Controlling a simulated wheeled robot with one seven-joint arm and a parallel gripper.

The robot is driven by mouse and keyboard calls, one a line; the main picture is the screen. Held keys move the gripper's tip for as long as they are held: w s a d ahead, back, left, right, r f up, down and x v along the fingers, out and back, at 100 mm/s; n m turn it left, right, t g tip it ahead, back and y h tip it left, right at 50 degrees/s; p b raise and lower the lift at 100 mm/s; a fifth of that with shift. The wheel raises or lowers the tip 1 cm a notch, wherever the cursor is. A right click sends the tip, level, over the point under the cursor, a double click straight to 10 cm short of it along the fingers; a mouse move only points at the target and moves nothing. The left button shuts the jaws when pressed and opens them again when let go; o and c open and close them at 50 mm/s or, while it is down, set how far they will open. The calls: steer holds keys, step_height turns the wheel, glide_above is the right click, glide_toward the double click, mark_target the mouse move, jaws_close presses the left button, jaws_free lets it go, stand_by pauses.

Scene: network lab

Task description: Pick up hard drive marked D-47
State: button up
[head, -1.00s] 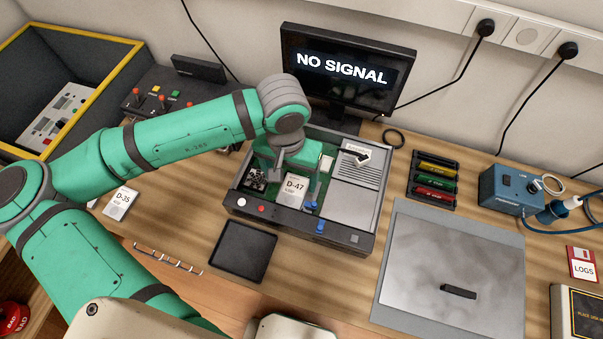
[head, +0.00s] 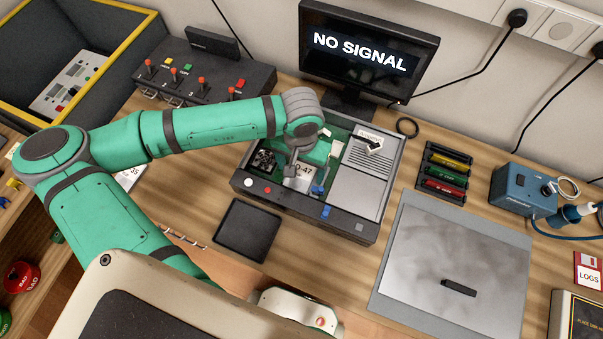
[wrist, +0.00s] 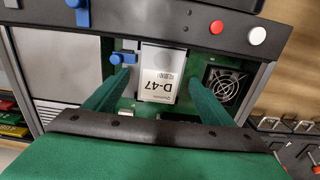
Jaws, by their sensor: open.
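The hard drive marked D-47 (wrist: 160,85) is a pale box with a white label. It sits inside the open grey computer case (head: 300,201), between a fan and a blue lever. In the wrist view my gripper (wrist: 158,78) is open, with one green finger on each side of the drive. Whether the fingers touch it I cannot tell. In the head view the drive (head: 301,181) is partly hidden by my wrist, and only part of its label shows.
Blue levers (wrist: 122,58) and a fan (wrist: 224,86) flank the drive. An empty black tray (head: 246,231) lies before the case. A monitor (head: 366,52) stands behind. A grey mat (head: 420,245) with a small black bar is at right. A switch box (head: 200,80) stands at back left.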

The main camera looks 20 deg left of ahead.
steer(key=shift+f, duration=0.8)
steer(key=shift+c, duration=0.4)
